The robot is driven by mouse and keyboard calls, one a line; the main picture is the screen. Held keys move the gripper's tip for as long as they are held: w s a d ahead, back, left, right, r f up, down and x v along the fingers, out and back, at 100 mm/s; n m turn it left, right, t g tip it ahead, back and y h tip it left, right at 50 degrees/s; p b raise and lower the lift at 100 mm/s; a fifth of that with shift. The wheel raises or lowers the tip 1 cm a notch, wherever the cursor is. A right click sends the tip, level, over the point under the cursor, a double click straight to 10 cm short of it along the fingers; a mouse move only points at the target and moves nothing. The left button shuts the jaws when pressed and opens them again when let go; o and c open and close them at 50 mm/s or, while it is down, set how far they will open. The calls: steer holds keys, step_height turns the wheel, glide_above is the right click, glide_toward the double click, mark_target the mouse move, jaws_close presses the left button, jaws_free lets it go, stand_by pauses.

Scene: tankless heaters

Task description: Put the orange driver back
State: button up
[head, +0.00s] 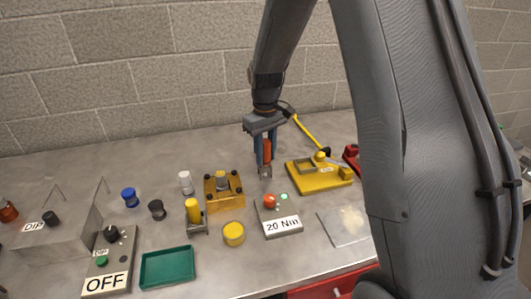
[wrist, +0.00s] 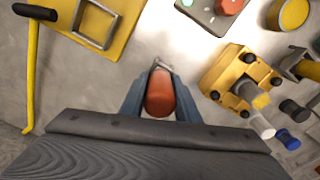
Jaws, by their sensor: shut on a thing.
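The orange driver (head: 267,149) is upright between the blue fingers of my gripper (head: 265,160). In the wrist view, the rounded orange end of the driver (wrist: 160,94) shows between both fingers of my gripper (wrist: 160,100). The gripper is shut on it. A grey metal piece shows at the driver's lower end. The driver hangs above the table, behind the grey box marked "20 Nm" (head: 284,225) and left of the yellow plate (head: 325,181). I cannot tell which spot is the driver's holder.
A gold block with black-capped posts (head: 224,198), a yellow cylinder (head: 234,234) and a green tray (head: 167,268) stand to the left. A yellow bar (head: 311,134) rises behind the yellow plate. A brick wall closes the back. Bare table (head: 120,172) lies at the back left.

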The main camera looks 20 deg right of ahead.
steer(key=o, duration=1)
steer(key=shift+f, duration=0.15)
steer(key=shift+o, duration=0.2)
step_height(320, 180, up, 12)
steer(key=b, duration=0.3)
steer(key=s+f+m, duration=0.1)
steer(key=s+f, duration=0.3)
steer(key=s, duration=0.3)
steer(key=s+f+m, duration=0.2)
steer(key=s+f, duration=0.1)
steer(key=s, duration=0.4)
steer(key=s+d+f+m+t, duration=0.1)
steer(key=s+f, duration=0.3)
steer(key=s, duration=0.4)
steer(key=shift+f+m, duration=0.3)
steer(key=shift+f, duration=0.05)
